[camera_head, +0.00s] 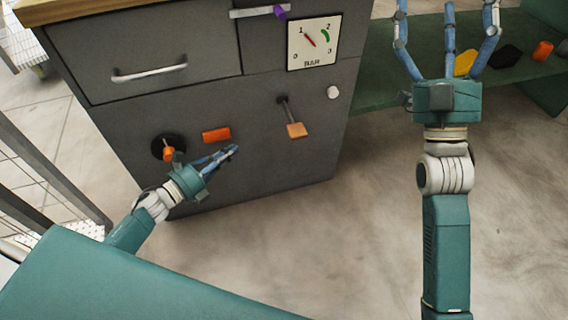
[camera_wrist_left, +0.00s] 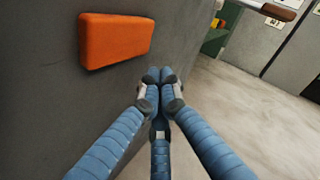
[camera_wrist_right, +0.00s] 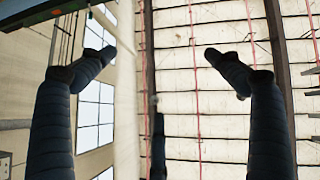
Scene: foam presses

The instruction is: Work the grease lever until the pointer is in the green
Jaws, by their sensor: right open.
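The gauge (camera_head: 304,58) is a white dial on the grey cabinet front. Its red pointer leans up and left near the 1, outside the green arc by the 2. A lever with a dark rod and a light orange handle (camera_head: 297,130) sticks out below the gauge, its handle hanging low. My left gripper (camera_head: 233,150) is left of the lever and a little lower, apart from it. Its fingers are closed together with nothing visible between them, as the left wrist view (camera_wrist_left: 160,75) shows. My right gripper (camera_head: 449,15) is open and empty, raised at the right.
An orange block (camera_head: 216,134) on the cabinet front is close to my left gripper; it also shows in the left wrist view (camera_wrist_left: 115,40). An orange knob on a black disc (camera_head: 168,153) is left of it. A white button (camera_head: 333,92) is right of the lever. A green shelf (camera_head: 395,90) stands behind.

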